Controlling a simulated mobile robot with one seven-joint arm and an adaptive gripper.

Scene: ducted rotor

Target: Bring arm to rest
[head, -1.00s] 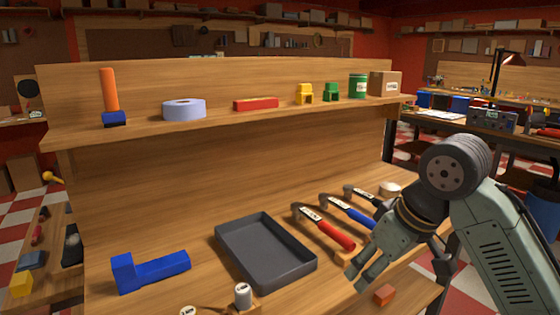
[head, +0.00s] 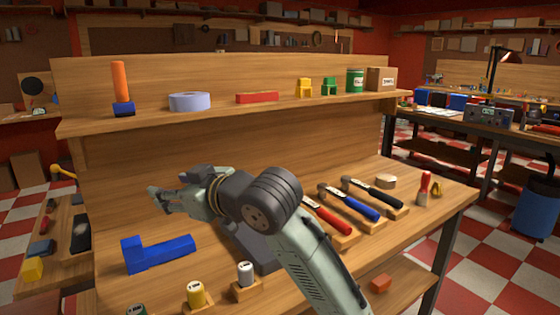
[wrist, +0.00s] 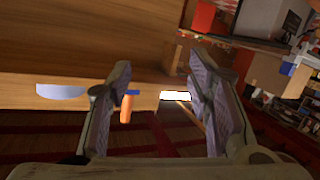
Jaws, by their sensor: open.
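My gripper (head: 160,200) is raised above the workbench, pointing left in the head view, in front of the back panel and below the shelf. In the wrist view its two fingers (wrist: 166,95) stand wide apart with nothing between them. An orange-handled tool with a blue base shows beyond them in the wrist view (wrist: 126,108); in the head view this tool (head: 121,88) stands on the shelf. My arm crosses the bench and hides most of the dark grey tray (head: 262,262).
A blue L-shaped block (head: 158,253) lies below my gripper. Hammers with red (head: 332,220), blue (head: 362,207) and black (head: 378,193) handles lie to the right. The shelf (head: 225,111) holds several things, including a lavender tape roll (head: 190,101).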

